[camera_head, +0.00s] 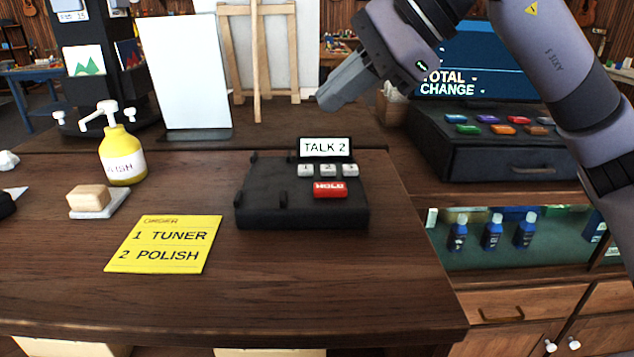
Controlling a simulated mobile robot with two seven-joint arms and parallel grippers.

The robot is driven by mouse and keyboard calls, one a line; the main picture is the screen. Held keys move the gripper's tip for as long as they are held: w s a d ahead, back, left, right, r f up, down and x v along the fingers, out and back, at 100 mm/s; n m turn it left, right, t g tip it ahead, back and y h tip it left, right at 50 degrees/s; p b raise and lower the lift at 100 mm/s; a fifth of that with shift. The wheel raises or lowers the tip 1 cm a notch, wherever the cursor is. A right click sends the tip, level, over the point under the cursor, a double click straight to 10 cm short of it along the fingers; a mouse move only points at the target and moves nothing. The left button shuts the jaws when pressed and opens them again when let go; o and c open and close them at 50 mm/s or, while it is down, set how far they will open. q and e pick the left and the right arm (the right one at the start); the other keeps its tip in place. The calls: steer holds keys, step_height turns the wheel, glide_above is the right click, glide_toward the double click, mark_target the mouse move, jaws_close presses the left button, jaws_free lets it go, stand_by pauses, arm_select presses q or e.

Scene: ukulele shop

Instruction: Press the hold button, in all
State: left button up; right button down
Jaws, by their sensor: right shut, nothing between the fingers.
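The red hold button (330,190) is on the front right of a black phone base (262,212) on the wooden counter. Its label looks like "HOLD". White keys (328,170) marked 1, 2 and 3 sit just above it. The small display (325,147) behind them reads "TALK 2". My right gripper (326,100) comes in from the upper right, shut and empty. In the picture it is above the display and apart from the phone base. My left gripper is not in view.
A yellow note (165,244) reads "1 TUNER, 2 POLISH". A yellow pump bottle (122,158), a block on a white dish (112,208) and a white panel (184,75) stand left. A black cash register (490,150) stands right. The counter front is clear.

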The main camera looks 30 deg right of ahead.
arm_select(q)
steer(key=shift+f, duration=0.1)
arm_select(e)
steer(key=shift+f, duration=0.1)
steer(key=b, duration=0.7)
glide_above(337, 188)
step_height(337, 188, down, 8)
steer(key=shift+r, duration=0.2)
steer(key=shift+f+b, duration=0.3)
steer(key=shift+f, duration=0.2)
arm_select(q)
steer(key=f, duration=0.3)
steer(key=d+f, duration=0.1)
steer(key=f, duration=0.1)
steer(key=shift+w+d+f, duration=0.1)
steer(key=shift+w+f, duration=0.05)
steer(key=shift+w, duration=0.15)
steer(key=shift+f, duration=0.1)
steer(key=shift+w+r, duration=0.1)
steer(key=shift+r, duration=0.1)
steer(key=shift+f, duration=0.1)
arm_select(e)
steer(key=shift+f, duration=0.15)
